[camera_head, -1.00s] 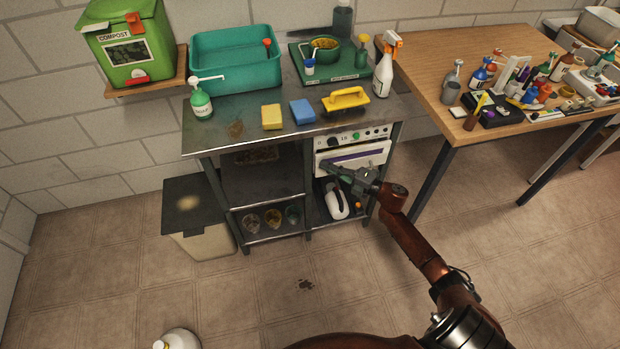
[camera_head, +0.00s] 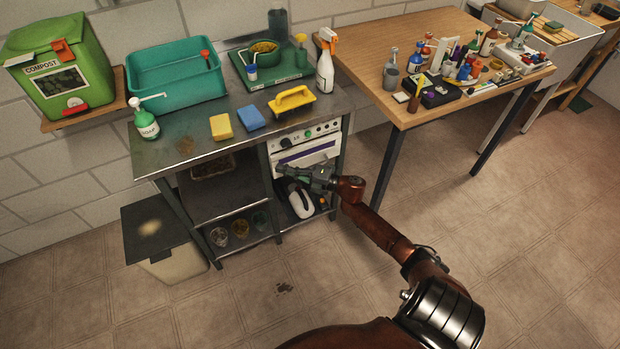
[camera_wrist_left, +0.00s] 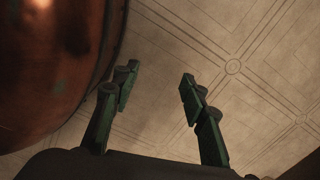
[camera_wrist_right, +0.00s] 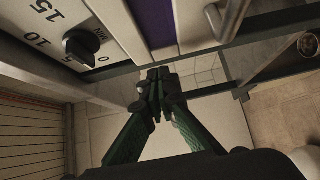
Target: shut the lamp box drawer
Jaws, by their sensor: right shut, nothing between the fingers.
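The lamp box (camera_head: 303,137) is a white unit with a dial and knobs, set in the right bay of the metal bench. Its drawer (camera_head: 308,158), white with a purple stripe, is below the knob panel. My right gripper (camera_head: 284,169) is shut and empty, low at the drawer front. In the right wrist view its fingertips (camera_wrist_right: 153,76) are close under the drawer's edge, beside the purple stripe (camera_wrist_right: 151,20); contact is unclear. How far out the drawer stands is hard to tell. My left gripper (camera_wrist_left: 158,80) is open and empty over bare floor, in the left wrist view only.
The bench top (camera_head: 180,140) holds sponges, a yellow-handled brush, bottles and a teal tub (camera_head: 178,77). A white bottle (camera_head: 301,200) lies on the shelf below the drawer. A wooden table (camera_head: 370,50) stands right. A lidded bin (camera_head: 175,262) stands left. Floor in front is mostly clear.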

